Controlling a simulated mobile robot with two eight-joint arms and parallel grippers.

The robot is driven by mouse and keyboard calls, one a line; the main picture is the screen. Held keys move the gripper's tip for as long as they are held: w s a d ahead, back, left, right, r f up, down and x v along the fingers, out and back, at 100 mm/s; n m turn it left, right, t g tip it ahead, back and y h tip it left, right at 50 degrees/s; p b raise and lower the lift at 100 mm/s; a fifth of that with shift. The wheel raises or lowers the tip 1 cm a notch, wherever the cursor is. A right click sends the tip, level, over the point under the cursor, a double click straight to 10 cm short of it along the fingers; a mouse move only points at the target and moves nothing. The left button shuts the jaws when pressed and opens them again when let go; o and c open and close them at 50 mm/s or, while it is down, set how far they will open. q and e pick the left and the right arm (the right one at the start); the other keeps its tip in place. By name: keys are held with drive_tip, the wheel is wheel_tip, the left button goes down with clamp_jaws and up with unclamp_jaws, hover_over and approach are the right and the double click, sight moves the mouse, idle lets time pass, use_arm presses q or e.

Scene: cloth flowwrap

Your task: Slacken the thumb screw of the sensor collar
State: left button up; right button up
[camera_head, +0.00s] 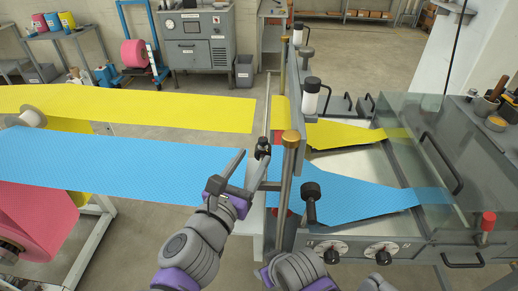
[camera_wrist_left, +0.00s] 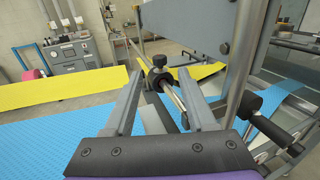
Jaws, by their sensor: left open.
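The sensor collar (camera_head: 263,148) is a small black fitting on a thin metal rod beside the frame post. In the left wrist view the collar (camera_wrist_left: 158,78) sits on the slanting rod, with a small black knob, seemingly its thumb screw (camera_wrist_left: 159,61), at its top. My left gripper (camera_head: 251,157) is open, with its fingertips close to the collar. In the left wrist view my left gripper (camera_wrist_left: 158,80) has one finger on each side of the collar in the picture; contact cannot be told. My right gripper does not show; purple and grey arm parts are at the bottom.
Blue web (camera_head: 120,160) and yellow web (camera_head: 130,107) run to the machine from the left. A brass-topped post (camera_head: 289,165) stands just right of the left gripper. A larger black knob (camera_head: 310,190) sits right of that post.

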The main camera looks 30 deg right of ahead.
use_arm(q)
drive_tip(key=shift+v, duration=1.95)
